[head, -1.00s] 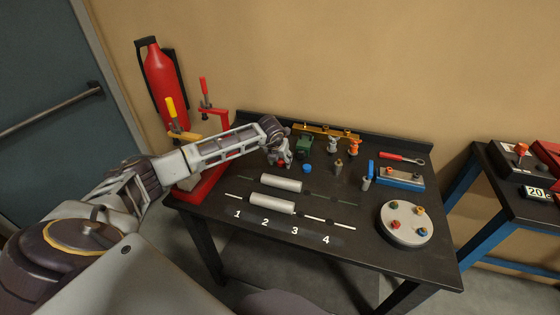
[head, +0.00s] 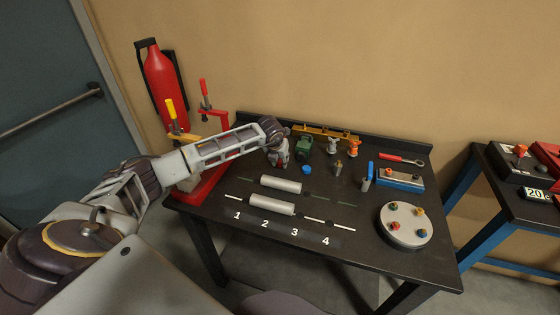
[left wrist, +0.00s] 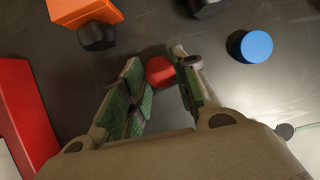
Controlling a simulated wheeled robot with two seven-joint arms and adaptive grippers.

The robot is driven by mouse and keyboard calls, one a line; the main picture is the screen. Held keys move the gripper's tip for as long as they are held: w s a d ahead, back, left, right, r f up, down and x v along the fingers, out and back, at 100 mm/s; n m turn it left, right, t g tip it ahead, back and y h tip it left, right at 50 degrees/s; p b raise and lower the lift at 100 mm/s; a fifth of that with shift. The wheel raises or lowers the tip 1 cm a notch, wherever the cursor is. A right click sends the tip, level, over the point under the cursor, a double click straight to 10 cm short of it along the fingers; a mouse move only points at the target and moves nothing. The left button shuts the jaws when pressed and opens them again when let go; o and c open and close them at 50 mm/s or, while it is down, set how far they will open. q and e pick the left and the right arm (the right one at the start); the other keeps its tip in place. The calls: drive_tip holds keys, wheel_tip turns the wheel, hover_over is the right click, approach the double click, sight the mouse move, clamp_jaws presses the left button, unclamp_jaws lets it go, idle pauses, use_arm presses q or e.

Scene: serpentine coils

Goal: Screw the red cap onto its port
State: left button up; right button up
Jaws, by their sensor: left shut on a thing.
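The red cap (left wrist: 159,71) shows in the left wrist view between the fingertips of my left gripper (left wrist: 160,76), which is shut on it. In the head view the left gripper (head: 279,158) is low over the back left of the table, and its hand mostly hides the cap. A blue cap (left wrist: 256,46) lies apart to the right of the fingers; it also shows in the head view (head: 307,169). I cannot tell which fitting is the red cap's port. My right gripper is not in view.
The black table (head: 350,258) holds grey cylinders (head: 281,184), a green fitting (head: 304,147), an orange fitting (head: 352,147) and a round plate (head: 408,238) with coloured studs. A red clamp stand (head: 215,180) stands left of the gripper.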

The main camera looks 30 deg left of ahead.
sight(280, 163)
use_arm(q)
drive_tip(key=shift+r+p, duration=0.6)
drive_tip(key=shift+r, duration=0.9)
clamp_jaws()
drive_tip(key=shift+r, duration=0.6)
drive_tip(key=shift+r+p, duration=0.55)
drive_tip(key=shift+r, duration=0.6)
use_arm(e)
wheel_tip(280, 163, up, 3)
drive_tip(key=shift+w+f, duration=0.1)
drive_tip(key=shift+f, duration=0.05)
